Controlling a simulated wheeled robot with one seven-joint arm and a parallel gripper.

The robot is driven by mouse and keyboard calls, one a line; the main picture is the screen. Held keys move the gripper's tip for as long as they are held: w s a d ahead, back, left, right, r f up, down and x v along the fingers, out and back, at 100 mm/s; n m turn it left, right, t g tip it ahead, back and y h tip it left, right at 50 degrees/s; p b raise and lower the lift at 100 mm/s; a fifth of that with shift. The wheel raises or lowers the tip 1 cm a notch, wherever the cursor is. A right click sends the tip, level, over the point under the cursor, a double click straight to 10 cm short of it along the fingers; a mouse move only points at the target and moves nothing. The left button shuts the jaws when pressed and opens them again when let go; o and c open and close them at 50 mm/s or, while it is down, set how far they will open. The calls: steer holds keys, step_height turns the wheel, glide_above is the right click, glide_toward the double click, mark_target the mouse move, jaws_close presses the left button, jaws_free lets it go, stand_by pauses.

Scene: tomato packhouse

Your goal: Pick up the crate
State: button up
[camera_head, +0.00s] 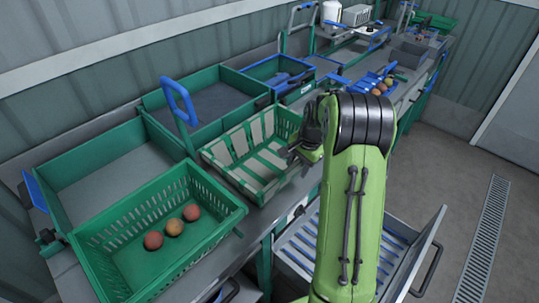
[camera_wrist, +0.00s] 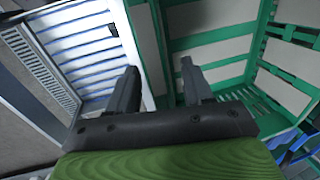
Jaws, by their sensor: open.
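An empty green crate (camera_head: 250,165) with pale slatted panels stands on the bench in the middle of the head view. In the wrist view the same crate (camera_wrist: 215,72) fills the right side. My gripper (camera_head: 302,152) is at the crate's right-hand edge. In the wrist view my gripper (camera_wrist: 158,85) has its two fingers apart with nothing clearly held. The left finger shows against the area outside the crate, the right one against its inside. The crate's near wall seems to lie between them; contact cannot be told. My arm hides part of the crate's right side.
Another green crate (camera_head: 130,212) holding three tomatoes (camera_head: 174,227) stands at the front left. Green bins (camera_head: 207,103) stand behind, with a blue handle (camera_head: 178,101) upright between. An open drawer (camera_head: 432,240) with blue slats juts out below the bench. The floor at right is clear.

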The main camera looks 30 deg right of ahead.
jaws_close()
steer(key=shift+r, duration=0.1)
